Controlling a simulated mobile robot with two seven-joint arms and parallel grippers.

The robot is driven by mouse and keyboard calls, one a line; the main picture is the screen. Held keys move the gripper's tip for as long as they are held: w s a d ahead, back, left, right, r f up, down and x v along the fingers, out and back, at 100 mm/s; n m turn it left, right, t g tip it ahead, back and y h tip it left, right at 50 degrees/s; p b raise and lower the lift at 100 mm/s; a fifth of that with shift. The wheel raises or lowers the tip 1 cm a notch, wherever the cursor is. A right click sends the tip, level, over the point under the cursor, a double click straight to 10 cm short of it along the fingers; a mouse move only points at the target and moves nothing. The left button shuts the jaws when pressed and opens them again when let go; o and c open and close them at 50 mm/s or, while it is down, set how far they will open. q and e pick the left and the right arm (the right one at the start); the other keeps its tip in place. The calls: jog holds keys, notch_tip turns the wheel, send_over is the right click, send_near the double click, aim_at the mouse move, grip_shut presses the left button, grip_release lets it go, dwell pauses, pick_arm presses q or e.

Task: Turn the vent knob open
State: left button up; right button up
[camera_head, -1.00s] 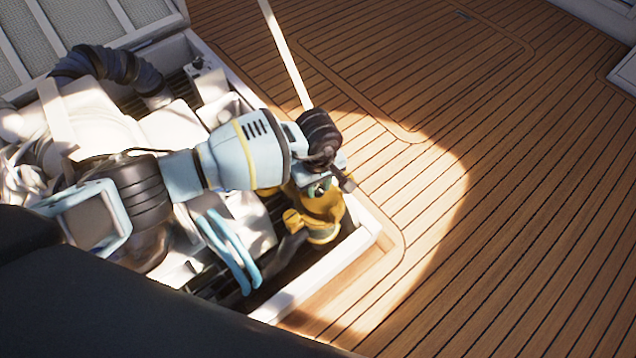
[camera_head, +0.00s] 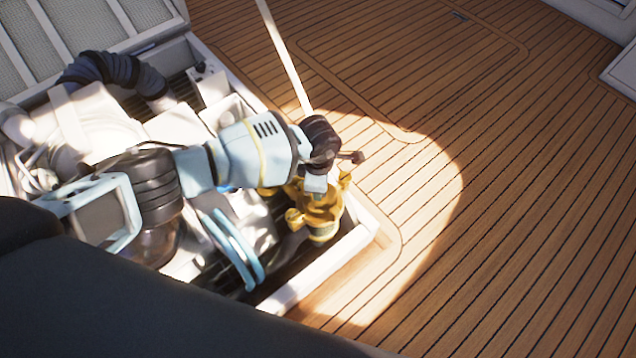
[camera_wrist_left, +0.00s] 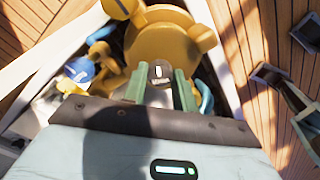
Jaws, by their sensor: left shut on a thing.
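A yellow brass-coloured housing (camera_head: 322,208) stands in the near right corner of the open hatch. It also shows in the left wrist view (camera_wrist_left: 160,45). My left gripper (camera_head: 316,188) comes down on its top from the left. In the left wrist view, the two green fingers of the gripper (camera_wrist_left: 158,86) are closed around a small grey vent knob (camera_wrist_left: 160,71) with a white mark on the housing. The arm hides the knob in the head view. The knob's exact angle is hard to tell. My right gripper is not in view.
The hatch's pale rim (camera_head: 362,240) runs close beside the housing. White engine parts and a dark ribbed hose (camera_head: 112,68) fill the hatch to the left. A pale pole (camera_head: 283,55) rises behind the gripper. The teak deck (camera_head: 500,200) to the right is clear.

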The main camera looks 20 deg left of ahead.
pick_arm(q)
jog(key=shift+r+n+p, duration=0.1)
jog(key=shift+n+p, duration=0.3)
jog(key=shift+n, duration=1.8)
jog(key=shift+p, duration=0.3)
jog(key=shift+n, duration=0.3)
jog(key=o, duration=1)
